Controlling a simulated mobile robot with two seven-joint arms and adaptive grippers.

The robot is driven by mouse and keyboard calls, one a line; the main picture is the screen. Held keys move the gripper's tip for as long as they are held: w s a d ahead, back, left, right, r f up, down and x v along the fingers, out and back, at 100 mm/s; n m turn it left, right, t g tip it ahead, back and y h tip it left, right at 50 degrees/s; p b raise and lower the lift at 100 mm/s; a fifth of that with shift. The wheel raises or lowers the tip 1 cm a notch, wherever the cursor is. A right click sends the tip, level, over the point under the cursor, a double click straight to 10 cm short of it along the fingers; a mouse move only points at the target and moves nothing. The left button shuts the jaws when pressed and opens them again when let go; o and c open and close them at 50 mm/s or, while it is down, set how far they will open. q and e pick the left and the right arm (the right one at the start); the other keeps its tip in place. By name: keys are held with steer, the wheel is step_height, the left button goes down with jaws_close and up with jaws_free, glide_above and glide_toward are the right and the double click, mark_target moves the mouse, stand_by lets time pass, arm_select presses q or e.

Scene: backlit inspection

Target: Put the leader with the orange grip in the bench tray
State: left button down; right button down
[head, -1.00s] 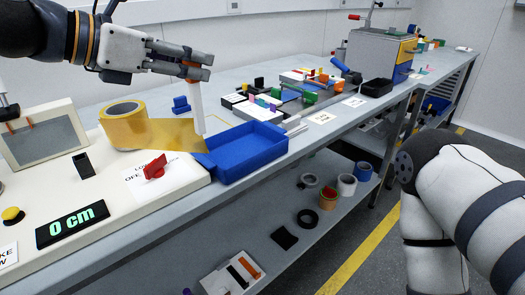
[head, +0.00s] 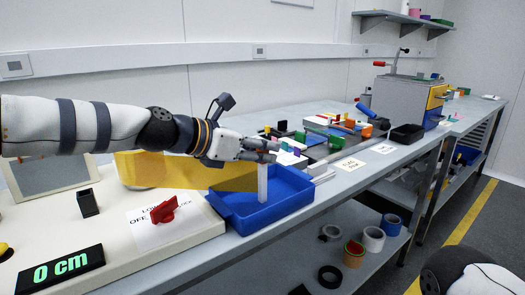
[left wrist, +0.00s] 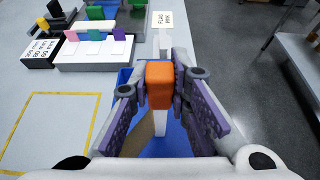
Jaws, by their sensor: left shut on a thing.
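My left gripper (head: 272,152) is shut on the leader (head: 263,184), a white upright strip hanging below the fingers. Its orange grip (left wrist: 160,84) shows between the fingers in the left wrist view. An amber film (head: 190,170) runs from the leader's side back to the left. The blue bench tray (head: 280,212) is below the leader in the head view, and blue also shows under the gripper in the left wrist view. The leader's lower end overlaps the tray's inside; I cannot tell whether it touches the floor. My right gripper is out of view.
A console with a red switch (head: 164,209), a black holder (head: 88,203) and a 0 cm display (head: 62,270) stands left of the tray. Racks of coloured tabs (left wrist: 95,48) lie beyond the tray. A yellow-outlined area (left wrist: 50,130) of bench is clear.

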arm_select(q)
steer(key=shift+r, duration=0.15)
steer(key=c, duration=1.9)
jaws_free()
steer(key=shift+f, duration=0.2)
steer(key=shift+c, duration=0.2)
steer(key=o, duration=0.4)
